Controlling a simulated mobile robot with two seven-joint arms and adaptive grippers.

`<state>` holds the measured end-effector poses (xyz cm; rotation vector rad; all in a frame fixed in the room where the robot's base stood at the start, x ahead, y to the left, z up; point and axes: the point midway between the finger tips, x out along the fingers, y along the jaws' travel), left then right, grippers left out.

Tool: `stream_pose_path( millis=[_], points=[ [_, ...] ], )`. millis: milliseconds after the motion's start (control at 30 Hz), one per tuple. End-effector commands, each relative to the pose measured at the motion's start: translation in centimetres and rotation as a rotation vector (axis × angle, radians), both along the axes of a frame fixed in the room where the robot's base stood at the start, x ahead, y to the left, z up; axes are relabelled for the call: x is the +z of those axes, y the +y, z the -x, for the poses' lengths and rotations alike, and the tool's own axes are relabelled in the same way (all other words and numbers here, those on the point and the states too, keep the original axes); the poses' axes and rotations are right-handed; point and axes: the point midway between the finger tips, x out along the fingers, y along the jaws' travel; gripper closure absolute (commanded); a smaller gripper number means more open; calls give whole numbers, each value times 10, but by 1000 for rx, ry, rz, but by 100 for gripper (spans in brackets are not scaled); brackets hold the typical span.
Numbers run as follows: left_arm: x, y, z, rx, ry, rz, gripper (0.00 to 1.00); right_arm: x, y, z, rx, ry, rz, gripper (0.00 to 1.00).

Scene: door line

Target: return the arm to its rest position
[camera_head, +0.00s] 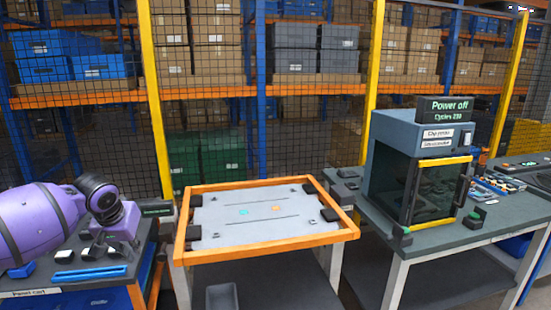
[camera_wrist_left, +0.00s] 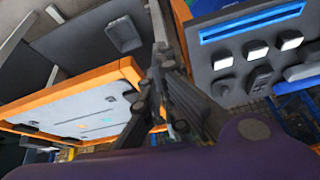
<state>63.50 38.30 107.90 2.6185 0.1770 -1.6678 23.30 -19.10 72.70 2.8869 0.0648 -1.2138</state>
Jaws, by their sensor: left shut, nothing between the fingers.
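My left arm (camera_head: 40,222) is purple with a dark wrist joint and comes in from the left, over the cart. Its left gripper (camera_head: 128,243) is small and dark in the head view and hard to make out against the cart top. In the left wrist view the gripper (camera_wrist_left: 161,58) shows with its dark fingers together and nothing between them. There it appears between the orange-framed table and the cart. My right gripper is not in view.
A labelled cart (camera_head: 70,291) carries a blue strip (camera_head: 90,273) and several small parts under my arm. The orange-framed table (camera_head: 265,246) stands in the middle. A machine with a yellow-framed door (camera_head: 437,190) and a "Power off" sign (camera_head: 444,109) stands right. Mesh fencing is behind.

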Motion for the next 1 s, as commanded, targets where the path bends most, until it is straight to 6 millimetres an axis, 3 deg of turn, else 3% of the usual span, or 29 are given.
stream_pose_path(
  millis=[33, 67, 133, 267, 433, 600, 700, 867, 1000],
  points=[
    [19, -7, -18, -73, -87, -36, 100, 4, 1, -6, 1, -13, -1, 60],
    [24, -15, -27, -114, -126, -50, 100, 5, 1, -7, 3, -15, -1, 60],
    [22, -41, -42, -226, -211, -79, 100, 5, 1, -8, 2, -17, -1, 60],
    [-8, -91, -49, -405, -328, -109, 100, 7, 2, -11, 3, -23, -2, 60],
    [-65, -155, -30, -574, -454, -101, 100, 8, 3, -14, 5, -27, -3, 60],
    [-130, -211, 23, -660, -576, -60, 100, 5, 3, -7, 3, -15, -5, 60],
    [-164, -230, 64, -654, -633, -40, 100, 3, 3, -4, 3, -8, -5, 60],
    [-212, -235, 136, -572, -666, -28, 100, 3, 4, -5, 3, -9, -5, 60],
    [-255, -221, 210, -445, -626, -25, 100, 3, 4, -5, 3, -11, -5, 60]
  ],
)
